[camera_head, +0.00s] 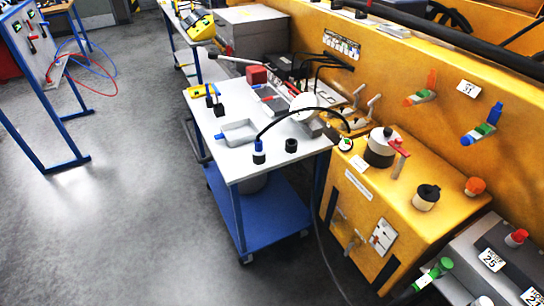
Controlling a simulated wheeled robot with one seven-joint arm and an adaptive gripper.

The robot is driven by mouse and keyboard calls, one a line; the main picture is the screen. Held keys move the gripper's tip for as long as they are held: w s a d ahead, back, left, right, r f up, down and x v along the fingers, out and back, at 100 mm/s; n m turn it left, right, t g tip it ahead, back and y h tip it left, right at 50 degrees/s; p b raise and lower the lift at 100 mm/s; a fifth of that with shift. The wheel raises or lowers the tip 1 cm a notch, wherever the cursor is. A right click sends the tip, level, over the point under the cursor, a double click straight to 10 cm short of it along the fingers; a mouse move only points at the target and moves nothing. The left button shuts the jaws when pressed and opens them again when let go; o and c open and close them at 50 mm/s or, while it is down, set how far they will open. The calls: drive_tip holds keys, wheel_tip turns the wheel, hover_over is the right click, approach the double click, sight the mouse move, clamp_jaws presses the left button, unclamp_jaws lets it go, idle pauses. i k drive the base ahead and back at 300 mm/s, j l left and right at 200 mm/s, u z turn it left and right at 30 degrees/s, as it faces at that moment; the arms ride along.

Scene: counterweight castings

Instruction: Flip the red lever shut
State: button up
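Several lever-like parts are red or near red, and I cannot tell for certain which one the task means. A red lever (400,147) sits at a white and black cylinder (380,148) on top of the yellow cabinet (365,195); it slants down to the right. An orange-red handle (432,79) stands upright on a green-banded pipe fitting (420,98) on the yellow wall. Small red-handled levers (42,29) show on the grey panel at the far left. My gripper is not in view.
A grey-topped cart (222,152) with a tray, cable and small parts stands left of the yellow cabinet. A blue-handled valve (494,114) is on the wall at right. A grey box (465,275) with red and green knobs fills the lower right.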

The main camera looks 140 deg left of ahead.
sight(270, 97)
drive_tip(key=j+u, duration=0.1)
drive_tip(key=u, duration=4.85)
drive_tip(key=i+l, duration=0.8)
drive_tip(key=i+l+u, duration=0.1)
drive_tip(key=i+l, duration=0.7)
drive_tip(key=l, duration=0.2)
drive_tip(key=i+l, duration=0.25)
drive_tip(key=i, duration=0.45)
